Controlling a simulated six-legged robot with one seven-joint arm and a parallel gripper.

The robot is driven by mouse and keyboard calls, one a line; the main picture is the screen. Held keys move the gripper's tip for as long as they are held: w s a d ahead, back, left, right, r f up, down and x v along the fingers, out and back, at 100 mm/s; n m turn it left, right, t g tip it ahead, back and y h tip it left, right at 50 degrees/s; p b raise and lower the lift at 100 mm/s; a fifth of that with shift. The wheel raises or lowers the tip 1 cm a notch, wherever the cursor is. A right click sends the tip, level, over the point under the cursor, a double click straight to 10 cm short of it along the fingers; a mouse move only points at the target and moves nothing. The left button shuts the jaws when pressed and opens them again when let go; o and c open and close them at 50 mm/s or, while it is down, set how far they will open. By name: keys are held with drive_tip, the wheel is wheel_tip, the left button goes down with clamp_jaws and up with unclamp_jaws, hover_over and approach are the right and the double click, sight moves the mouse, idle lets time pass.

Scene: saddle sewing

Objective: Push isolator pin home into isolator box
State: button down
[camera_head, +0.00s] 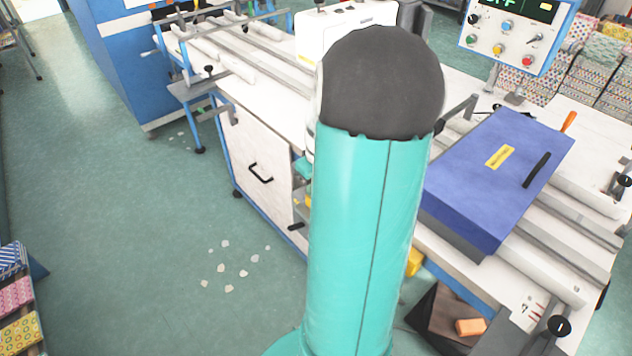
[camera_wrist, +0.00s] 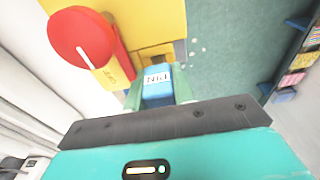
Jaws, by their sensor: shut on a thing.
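The blue isolator pin (camera_wrist: 157,88), marked PIN on a white label, is between the two pale green fingers of my gripper (camera_wrist: 158,92) in the wrist view. The gripper is shut on it. The yellow isolator box (camera_wrist: 150,18) lies just beyond, with a red round knob (camera_wrist: 82,38) on a red body at its left. The pin's far end lines up with an opening (camera_wrist: 155,52) in the box's near edge. I cannot tell how deep it sits there.
The white sewing machine frame (camera_head: 258,165) stands close to my arm. A blue lidded case (camera_head: 490,175) lies on its rails. A control panel (camera_head: 515,35) is at the upper right.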

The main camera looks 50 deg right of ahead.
drive_tip(key=shift+f, duration=0.55)
drive_tip(key=c, duration=1.1)
unclamp_jaws()
drive_tip(key=shift+d+r, duration=0.1)
drive_tip(key=shift+r, duration=0.05)
drive_tip(key=shift+r, duration=0.35)
drive_tip(key=r, duration=0.4)
drive_tip(key=s+r, duration=0.1)
drive_tip(key=r, duration=0.7)
drive_tip(key=shift+s+a+r, duration=0.3)
drive_tip(key=shift+a+r, duration=0.05)
drive_tip(key=shift+r, duration=0.05)
